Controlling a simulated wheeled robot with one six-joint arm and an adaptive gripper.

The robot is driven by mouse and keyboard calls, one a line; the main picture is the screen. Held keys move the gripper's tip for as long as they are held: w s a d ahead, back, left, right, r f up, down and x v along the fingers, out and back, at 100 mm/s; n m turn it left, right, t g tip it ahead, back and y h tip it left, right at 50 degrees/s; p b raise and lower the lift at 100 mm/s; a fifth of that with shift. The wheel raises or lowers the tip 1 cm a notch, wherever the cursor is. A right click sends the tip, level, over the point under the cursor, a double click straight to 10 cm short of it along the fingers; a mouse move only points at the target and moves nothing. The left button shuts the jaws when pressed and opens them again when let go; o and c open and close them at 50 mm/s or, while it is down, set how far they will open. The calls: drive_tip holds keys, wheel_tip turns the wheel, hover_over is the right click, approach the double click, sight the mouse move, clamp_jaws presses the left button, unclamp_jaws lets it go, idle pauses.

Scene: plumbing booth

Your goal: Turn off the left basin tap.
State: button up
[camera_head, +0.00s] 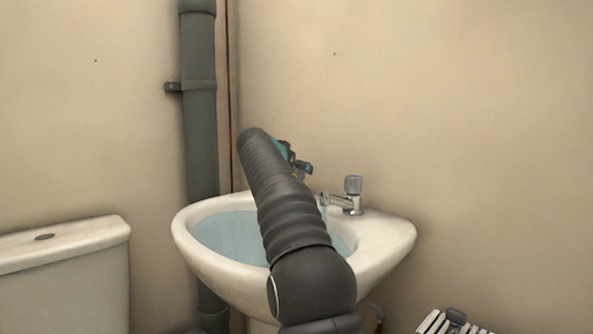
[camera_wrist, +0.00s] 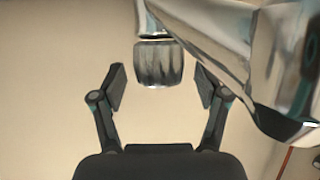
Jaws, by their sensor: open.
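The basin (camera_head: 395,240) holds pale blue water. One chrome tap (camera_head: 352,190) shows at its right back, with a pale streak, like running water, near its spout. The left tap is hidden behind my arm in the head view. In the wrist view a tap fills the top right: its ridged knob (camera_wrist: 158,65) and its large chrome spout (camera_wrist: 215,30). This seems to be the left tap. My gripper (camera_wrist: 162,88) is open, with one finger on each side of the knob and gaps between. In the head view my gripper (camera_head: 303,166) shows only partly beyond my arm.
A grey-green vertical pipe (camera_head: 199,130) and a thin copper pipe (camera_head: 229,100) run up the corner behind the basin. A white cistern (camera_head: 70,260) stands at the left. A striped object (camera_head: 445,322) lies at the lower right. The wall above the basin is bare.

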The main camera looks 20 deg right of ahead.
drive_tip(key=v, duration=1.1)
